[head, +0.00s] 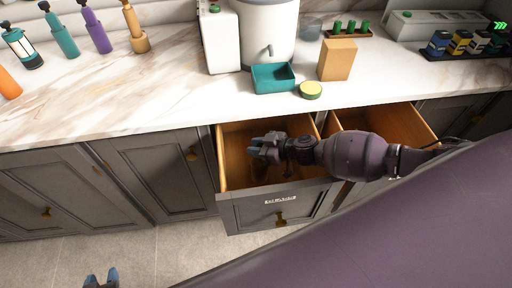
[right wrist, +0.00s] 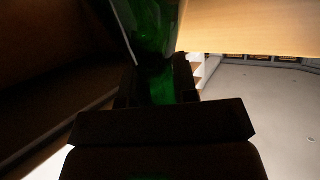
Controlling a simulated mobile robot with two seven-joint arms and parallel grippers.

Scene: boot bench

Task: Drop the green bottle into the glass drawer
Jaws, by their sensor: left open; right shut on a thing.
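My right gripper (head: 264,149) is inside or just above the open left drawer (head: 236,206), reached from the right. In the right wrist view, the gripper (right wrist: 158,88) is shut on the green bottle (right wrist: 148,28). The bottle is dark, translucent green glass, and only part of it shows there. In the head view I cannot make out the bottle; the gripper and arm seem to hide it. The drawer has a grey front with a small label too blurred to read. My left gripper (head: 101,278) is open and empty at the bottom edge, low over the floor.
A second open drawer (head: 400,122) lies to the right, partly behind my arm. On the marble counter (head: 130,100) stand a teal tray (head: 262,86), a cardboard box (head: 338,60), a round yellow-green item (head: 310,90) and several bottles at the left. Closed cabinets (head: 140,175) are at the left.

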